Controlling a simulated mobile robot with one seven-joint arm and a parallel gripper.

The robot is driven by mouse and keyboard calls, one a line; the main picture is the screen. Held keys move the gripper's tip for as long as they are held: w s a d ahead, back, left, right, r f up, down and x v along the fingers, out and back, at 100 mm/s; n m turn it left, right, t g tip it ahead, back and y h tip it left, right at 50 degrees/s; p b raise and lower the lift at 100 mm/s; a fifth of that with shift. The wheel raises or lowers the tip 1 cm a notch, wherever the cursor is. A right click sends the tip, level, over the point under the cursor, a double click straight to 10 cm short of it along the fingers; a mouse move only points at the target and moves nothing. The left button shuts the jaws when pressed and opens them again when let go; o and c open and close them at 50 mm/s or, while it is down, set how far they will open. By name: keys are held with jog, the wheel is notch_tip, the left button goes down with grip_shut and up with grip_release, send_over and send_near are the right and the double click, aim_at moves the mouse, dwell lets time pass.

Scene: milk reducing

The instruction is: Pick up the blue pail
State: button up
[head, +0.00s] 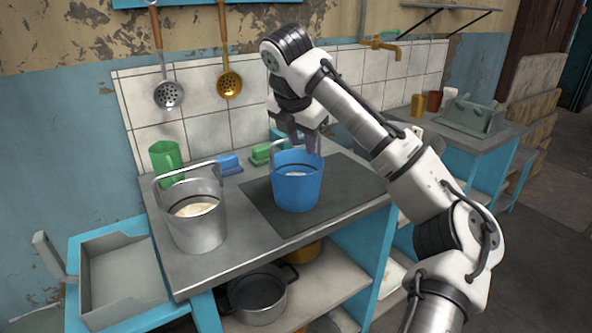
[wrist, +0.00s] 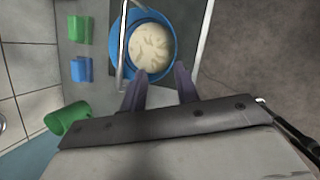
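The blue pail (head: 297,188) stands upright on a dark mat (head: 258,205) on the grey counter. In the wrist view the blue pail (wrist: 171,73) holds a pale, whitish content, and its metal handle (wrist: 124,50) runs along its left side. My gripper (head: 304,143) is above the pail's back rim, pointing down. In the wrist view my gripper (wrist: 163,78) shows two fingers apart with a gap between them, near the pail's lower rim. Whether a finger touches the rim, I cannot tell.
A metal pail (head: 194,225) with pale content stands left of the blue pail. A green mug (head: 166,160), a blue block (head: 230,164) and a green block (head: 261,154) stand near the tiled wall. Ladles (head: 168,94) hang above.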

jog(key=d, duration=0.2)
send_near(319, 187)
jog(key=shift+w+f+g+h, duration=0.3)
jog(key=shift+w, duration=0.5)
jog(key=shift+x, duration=2.85)
jog(key=shift+s+a+f, duration=0.1)
jog(key=shift+s+a, duration=0.1)
grip_shut()
